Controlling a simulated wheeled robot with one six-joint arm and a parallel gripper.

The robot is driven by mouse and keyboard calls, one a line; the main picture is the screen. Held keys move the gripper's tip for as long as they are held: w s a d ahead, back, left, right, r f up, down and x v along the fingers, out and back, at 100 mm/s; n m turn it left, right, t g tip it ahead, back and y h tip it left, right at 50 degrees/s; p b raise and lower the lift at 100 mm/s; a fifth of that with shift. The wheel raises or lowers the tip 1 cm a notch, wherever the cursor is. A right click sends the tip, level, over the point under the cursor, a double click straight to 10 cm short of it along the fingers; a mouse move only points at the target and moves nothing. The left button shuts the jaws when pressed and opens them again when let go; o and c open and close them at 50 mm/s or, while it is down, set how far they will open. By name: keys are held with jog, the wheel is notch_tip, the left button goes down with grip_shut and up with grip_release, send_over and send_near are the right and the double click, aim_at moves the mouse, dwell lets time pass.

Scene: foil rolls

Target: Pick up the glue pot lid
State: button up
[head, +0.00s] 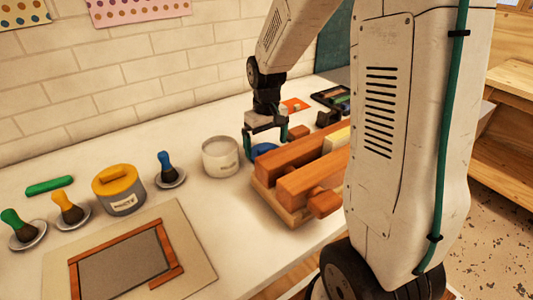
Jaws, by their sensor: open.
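My gripper (266,142) points down with its dark green fingers spread apart, between the white pot and the wooden press. A blue rounded object (264,150), possibly a lid, shows low between and behind the fingers; its lower part is hidden by the press, and I cannot tell whether the fingers touch it. An open white pot (220,158) with a small label stands just left of my gripper. A grey labelled pot (121,197) stands further left with a yellow lid (116,178) with a raised handle on it. Which lid belongs to the glue pot is not clear.
The wooden press (297,172) stands right of my gripper. Brushes with green (12,217), yellow (62,202) and blue (164,158) handles stand on small dishes. A framed board (196,245) lies in front. Bare white table lies between the pots and the press.

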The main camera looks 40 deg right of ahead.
jog(key=shift+f, duration=0.85)
jog(key=c, duration=0.6)
jog(key=shift+c, duration=0.2)
